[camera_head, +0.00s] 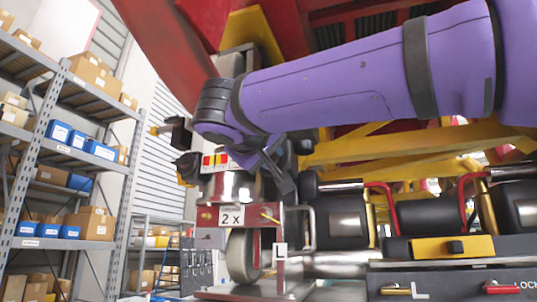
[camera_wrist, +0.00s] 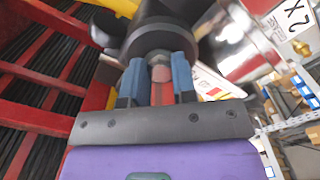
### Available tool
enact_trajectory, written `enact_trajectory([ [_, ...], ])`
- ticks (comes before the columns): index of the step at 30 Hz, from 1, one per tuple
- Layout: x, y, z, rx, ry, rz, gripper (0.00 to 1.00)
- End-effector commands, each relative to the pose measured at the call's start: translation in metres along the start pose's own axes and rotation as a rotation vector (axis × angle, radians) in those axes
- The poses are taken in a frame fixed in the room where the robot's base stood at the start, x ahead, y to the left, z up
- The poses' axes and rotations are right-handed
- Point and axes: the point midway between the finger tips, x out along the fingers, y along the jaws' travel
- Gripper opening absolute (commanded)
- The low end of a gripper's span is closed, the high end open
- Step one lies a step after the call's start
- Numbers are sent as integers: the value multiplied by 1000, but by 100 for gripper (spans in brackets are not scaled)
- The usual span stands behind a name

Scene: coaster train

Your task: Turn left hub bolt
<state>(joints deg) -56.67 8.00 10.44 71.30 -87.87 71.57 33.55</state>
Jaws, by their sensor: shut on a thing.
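In the wrist view my gripper (camera_wrist: 159,68) has its two blue-padded fingers closed in from both sides on the left hub bolt (camera_wrist: 161,74), a small greyish-pink stub. The bolt sits at the middle of a dark round hub (camera_wrist: 158,38). The bolt cannot be made out in the head view. Its turn angle cannot be told.
A wheel (camera_head: 243,255) stands below the sign. Black seats with red bars (camera_head: 384,205) and a yellow panel (camera_head: 453,248) lie to the right. Yellow and red framework rises behind my arm. Shelves with boxes (camera_head: 65,130) stand at the left.

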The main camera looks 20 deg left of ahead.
Motion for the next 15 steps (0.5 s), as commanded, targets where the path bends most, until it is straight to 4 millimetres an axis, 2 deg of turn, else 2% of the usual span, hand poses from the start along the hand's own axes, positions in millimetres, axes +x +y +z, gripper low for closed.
enact_trajectory([
  [15, 0, -5, 0, 475, -4, -3, 2],
])
